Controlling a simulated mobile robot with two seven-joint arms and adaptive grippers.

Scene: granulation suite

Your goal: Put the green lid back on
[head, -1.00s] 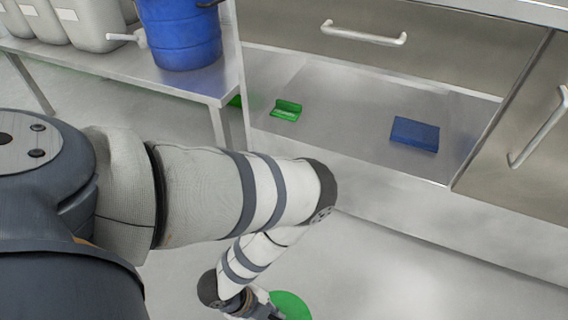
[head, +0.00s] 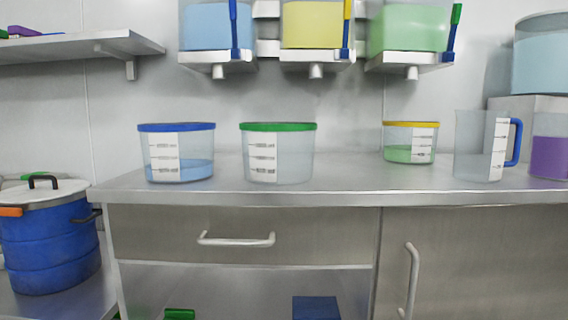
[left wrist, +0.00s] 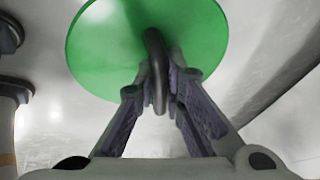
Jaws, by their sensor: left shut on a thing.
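In the left wrist view, my left gripper (left wrist: 158,88) is shut on the dark loop handle (left wrist: 156,62) of a round green lid (left wrist: 105,45). The lid's flat face fills the upper middle of that view. Neither the gripper nor the held lid shows in the head view. On the counter, a clear tub with a green top edge (head: 278,127) stands left of centre with a white scale label; I cannot tell whether the green is a lid or a rim. A blue-topped tub (head: 176,127) with blue liquid stands to its left. My right gripper is not in view.
A yellow-topped tub (head: 410,124) with green liquid and a clear jug (head: 475,150) stand on the counter (head: 345,197) at right. Blue, yellow and green dispensers (head: 408,28) hang above. A blue bucket (head: 48,245) with a pale lid stands at left. Bare counter lies between the green-topped and yellow-topped tubs.

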